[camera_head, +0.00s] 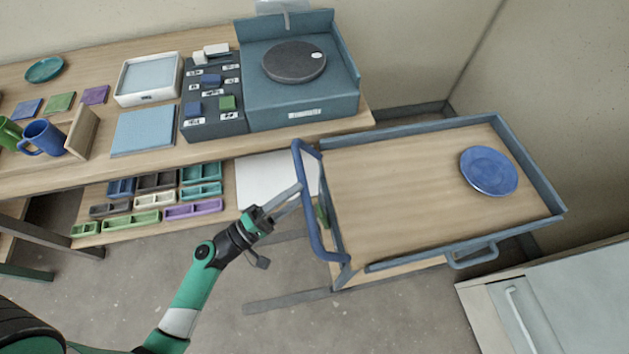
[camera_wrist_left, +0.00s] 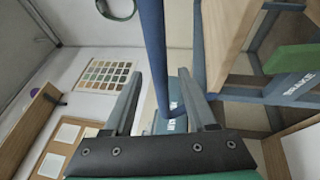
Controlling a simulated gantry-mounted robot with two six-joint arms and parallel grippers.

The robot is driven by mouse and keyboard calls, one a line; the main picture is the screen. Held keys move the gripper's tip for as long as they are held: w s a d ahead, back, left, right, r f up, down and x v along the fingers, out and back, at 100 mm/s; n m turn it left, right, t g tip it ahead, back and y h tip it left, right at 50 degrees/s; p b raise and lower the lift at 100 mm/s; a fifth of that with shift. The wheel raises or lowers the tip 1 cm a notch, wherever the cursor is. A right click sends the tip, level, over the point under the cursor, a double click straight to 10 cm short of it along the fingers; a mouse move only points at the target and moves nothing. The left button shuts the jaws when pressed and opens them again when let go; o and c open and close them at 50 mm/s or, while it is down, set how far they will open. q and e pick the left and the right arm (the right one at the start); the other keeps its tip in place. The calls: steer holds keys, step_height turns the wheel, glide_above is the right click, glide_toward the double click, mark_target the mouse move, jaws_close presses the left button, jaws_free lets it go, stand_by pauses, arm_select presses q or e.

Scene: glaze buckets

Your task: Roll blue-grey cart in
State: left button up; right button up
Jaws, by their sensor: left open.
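The blue-grey cart (camera_head: 420,255) has a wooden top and stands right of the workbench. Its blue push handle (camera_head: 309,215) is on its left end. My left gripper (camera_head: 297,192) is at this handle, its fingers open. In the left wrist view the handle bar (camera_wrist_left: 153,45) runs between the two fingers (camera_wrist_left: 158,85), with gaps on both sides; I cannot tell how deep it sits. A green brake lever (camera_wrist_left: 290,60) with a BRAKE label is on the cart frame at the right. My right gripper is not in view.
A blue plate (camera_head: 489,171) lies on the cart top. The workbench (camera_head: 180,155) at the left holds a turntable unit (camera_head: 305,105), mugs and tiles, with small trays on a lower shelf. A pale cabinet (camera_head: 570,300) stands at the lower right. Walls are behind the cart.

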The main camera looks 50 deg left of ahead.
arm_select(q)
steer(key=x, duration=0.5)
steer(key=shift+w+r, duration=0.1)
steer(key=shift+w, duration=0.3)
jaws_close()
stand_by(1.0)
